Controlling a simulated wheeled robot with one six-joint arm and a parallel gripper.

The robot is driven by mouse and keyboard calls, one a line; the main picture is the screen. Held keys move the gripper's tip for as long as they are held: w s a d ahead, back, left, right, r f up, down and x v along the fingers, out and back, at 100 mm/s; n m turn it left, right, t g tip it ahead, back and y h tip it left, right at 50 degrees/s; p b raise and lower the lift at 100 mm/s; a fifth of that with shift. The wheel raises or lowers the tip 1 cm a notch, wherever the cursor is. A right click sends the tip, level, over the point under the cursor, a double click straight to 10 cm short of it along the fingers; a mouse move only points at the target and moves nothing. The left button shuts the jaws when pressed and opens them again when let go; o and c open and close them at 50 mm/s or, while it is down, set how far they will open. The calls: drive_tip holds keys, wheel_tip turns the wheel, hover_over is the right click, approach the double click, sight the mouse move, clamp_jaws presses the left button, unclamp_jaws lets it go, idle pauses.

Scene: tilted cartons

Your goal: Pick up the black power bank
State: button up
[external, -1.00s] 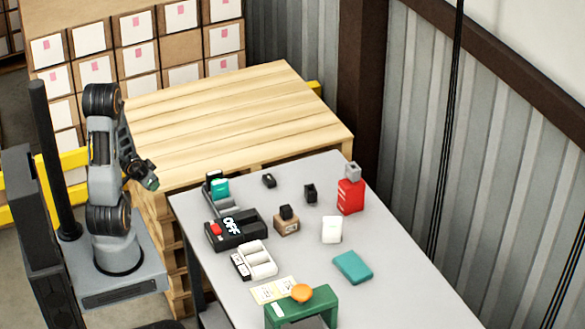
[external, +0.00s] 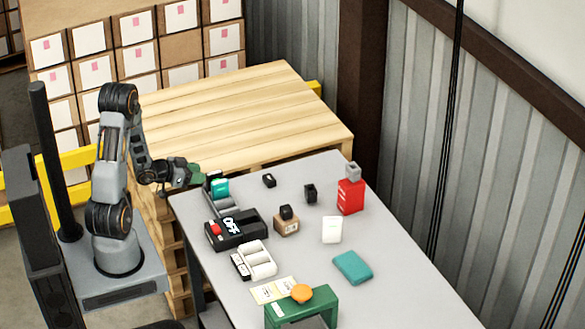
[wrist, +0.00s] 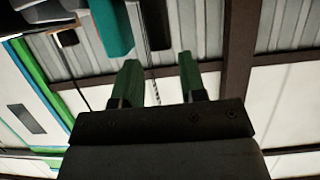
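Several small black items lie on the grey table, and I cannot tell for sure which is the power bank. One black block (external: 269,181) lies flat near the back edge. Another black block (external: 310,193) stands to its right. A black cube (external: 286,212) sits on a small brown box (external: 286,228). My gripper (external: 197,174) is at the table's back left corner, beside the teal item (external: 220,187), left of all these black things. In the wrist view its green fingers (wrist: 160,82) are apart with nothing between them.
The teal item stands in a grey holder, with a black OFF box (external: 240,240) in front. A red canister (external: 350,197), white block (external: 332,230), teal box (external: 352,267) and green stand (external: 285,310) stand farther right or forward. The table's right side is clear.

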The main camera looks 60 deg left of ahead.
sight(216, 175)
drive_tip(key=shift+p+x, duration=0.3)
drive_tip(key=shift+x, duration=3)
drive_tip(key=shift+f, duration=0.15)
drive_tip(key=shift+c, duration=0.3)
clamp_jaws()
